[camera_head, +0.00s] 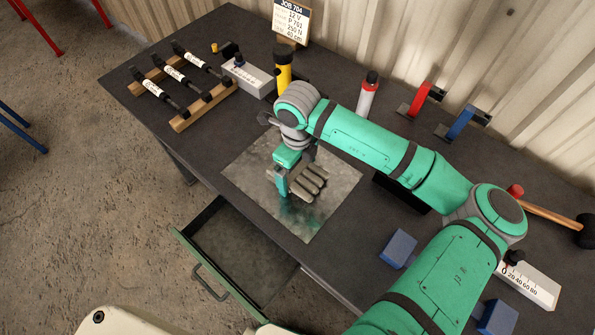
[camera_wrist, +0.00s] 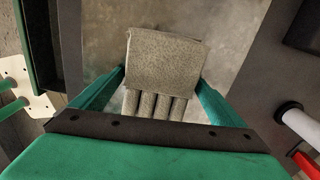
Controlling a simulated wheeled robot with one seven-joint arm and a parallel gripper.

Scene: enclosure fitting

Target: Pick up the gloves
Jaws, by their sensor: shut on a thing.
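The gloves (camera_head: 313,179) are grey-beige with dark finger ends and are at the metal plate (camera_head: 340,205) on the bench. My gripper (camera_head: 288,184) is at their left side in the head view and partly covers them. In the wrist view the gloves (camera_wrist: 165,62) sit between the two green fingers of my gripper (camera_wrist: 162,80), which touch them on both sides. My gripper is shut on the gloves. Whether they rest on the plate or hang just above it, I cannot tell.
An open drawer (camera_head: 187,243) juts from the bench front. A yellow torch (camera_head: 284,75), a white bottle (camera_head: 367,98), red clamp (camera_head: 420,100) and blue clamp (camera_head: 463,121) stand behind. Blue blocks (camera_head: 398,248) lie right of the plate. Actuators on wooden rails (camera_head: 205,107) are back left.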

